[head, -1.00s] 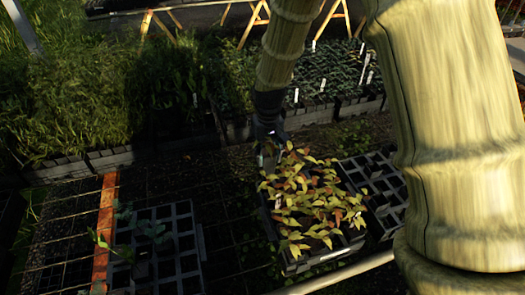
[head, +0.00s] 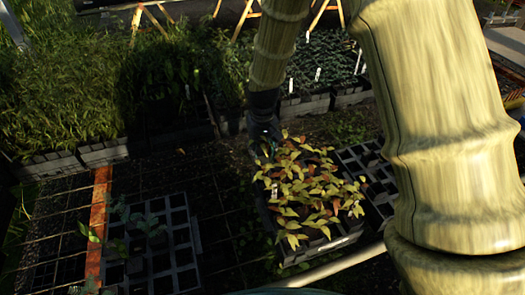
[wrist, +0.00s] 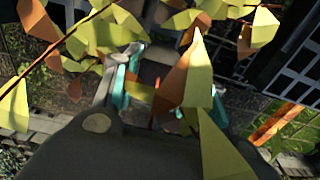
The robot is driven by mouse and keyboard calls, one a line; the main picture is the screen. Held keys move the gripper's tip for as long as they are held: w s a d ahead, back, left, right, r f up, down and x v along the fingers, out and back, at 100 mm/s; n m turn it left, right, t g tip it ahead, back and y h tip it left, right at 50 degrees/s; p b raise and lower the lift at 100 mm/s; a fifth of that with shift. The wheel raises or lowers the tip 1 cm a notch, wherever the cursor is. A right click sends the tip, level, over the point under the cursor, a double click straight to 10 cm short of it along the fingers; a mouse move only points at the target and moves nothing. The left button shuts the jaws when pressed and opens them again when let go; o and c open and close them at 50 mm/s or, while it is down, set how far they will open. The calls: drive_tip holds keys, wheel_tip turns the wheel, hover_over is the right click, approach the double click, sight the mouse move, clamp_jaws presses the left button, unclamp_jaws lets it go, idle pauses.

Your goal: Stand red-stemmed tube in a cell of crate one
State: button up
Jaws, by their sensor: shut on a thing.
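My gripper (head: 264,146) is at the far left corner of a crate (head: 318,250) full of yellow and reddish-leaved plants. In the wrist view my gripper (wrist: 165,88) has teal-padded fingers, shut on a tube with a red-stemmed plant; leaves cover most of the grip. An orange-red leaf (wrist: 178,82) and yellow leaves hang in front of it. A grey celled crate (head: 188,232) at lower left holds a few bluish-green seedlings (head: 145,222) and has many empty cells. Another grey celled crate (head: 352,160) shows at right, partly behind my arm. I cannot tell which is crate one.
Trays of dense green plants (head: 60,95) line the back left. A tray of small seedlings with white labels (head: 325,75) stands at the back. A rusty orange bar (head: 98,220) runs along the left of the wire-mesh bench. Dark mesh between the crates is clear.

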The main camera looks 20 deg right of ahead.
sight(262, 172)
drive_tip(key=shift+f+p, duration=0.3)
drive_tip(key=shift+p, duration=0.05)
idle(0.6)
drive_tip(key=shift+f, duration=0.15)
drive_tip(key=shift+f+b, duration=1.65)
drive_tip(key=shift+f, duration=2.7)
drive_tip(key=shift+f, duration=0.4)
drive_tip(key=o, duration=1.2)
drive_tip(key=shift+a, duration=0.1)
wheel_tip(262, 172, up, 12)
drive_tip(key=shift+r, duration=0.1)
